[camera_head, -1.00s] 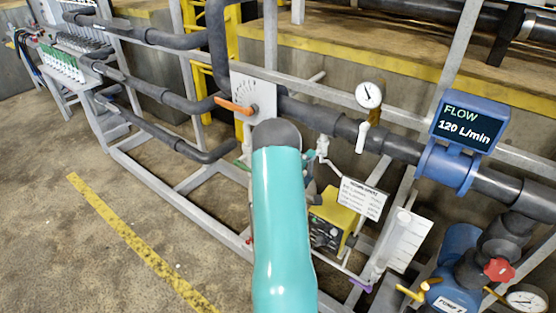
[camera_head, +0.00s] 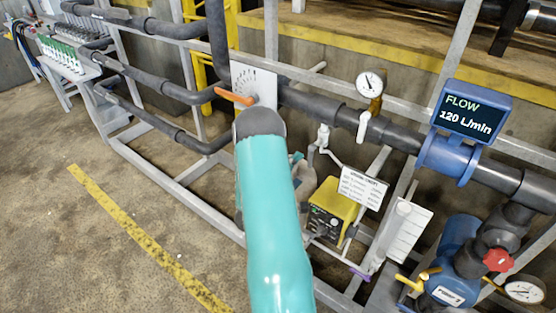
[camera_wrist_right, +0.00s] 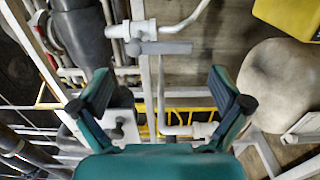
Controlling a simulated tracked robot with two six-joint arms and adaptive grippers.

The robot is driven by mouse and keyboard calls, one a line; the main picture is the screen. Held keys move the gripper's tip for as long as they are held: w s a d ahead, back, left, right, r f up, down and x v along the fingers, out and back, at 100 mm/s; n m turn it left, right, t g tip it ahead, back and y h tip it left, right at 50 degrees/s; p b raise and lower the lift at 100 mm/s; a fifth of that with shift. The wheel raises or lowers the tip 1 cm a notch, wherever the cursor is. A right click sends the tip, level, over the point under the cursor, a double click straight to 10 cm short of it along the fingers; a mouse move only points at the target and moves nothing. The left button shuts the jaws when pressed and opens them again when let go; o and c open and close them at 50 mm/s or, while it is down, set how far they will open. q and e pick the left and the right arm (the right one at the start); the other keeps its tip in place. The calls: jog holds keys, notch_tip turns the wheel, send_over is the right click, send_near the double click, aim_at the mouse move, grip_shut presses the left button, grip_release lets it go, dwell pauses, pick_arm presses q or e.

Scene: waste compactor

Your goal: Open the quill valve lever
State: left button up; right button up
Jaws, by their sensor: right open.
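A small white valve (camera_head: 323,135) on thin white piping stands below the dark main pipe, right of my arm. In the right wrist view the white valve (camera_wrist_right: 133,35) shows near the top, with a grey lever (camera_wrist_right: 165,47) pointing right from it. I take this as the quill valve lever; no label on it is readable. My right gripper (camera_wrist_right: 160,76) is open and empty. The lever appears above its fingertips in that view, apart from them. In the head view my teal right arm hides most of this gripper. My left gripper is not in view.
An orange lever (camera_head: 235,97) sits before a dial plate (camera_head: 255,84) left of the white valve. A yellow pump unit (camera_head: 331,207), a white sign (camera_head: 362,188) and a rounded beige container (camera_wrist_right: 283,85) crowd the space below. Open floor (camera_head: 60,240) lies to the left.

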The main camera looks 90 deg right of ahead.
jog(key=shift+v, duration=2.35)
